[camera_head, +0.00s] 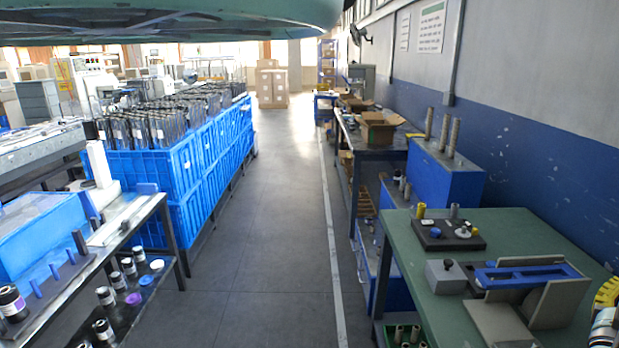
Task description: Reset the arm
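Neither my gripper nor its fingers can be seen in the head view. A large pale green rounded shape crosses the top of the picture, very close to the camera. I cannot tell which part it is. No object is seen held.
A clear grey floor aisle (270,235) runs ahead. Blue crates (165,175) full of dark rolls and a rack shelf (140,225) line the left. A green workbench (505,235) with a blue-topped fixture (527,273) stands at right, before a blue-and-grey wall. Cartons (271,88) stand at the far end.

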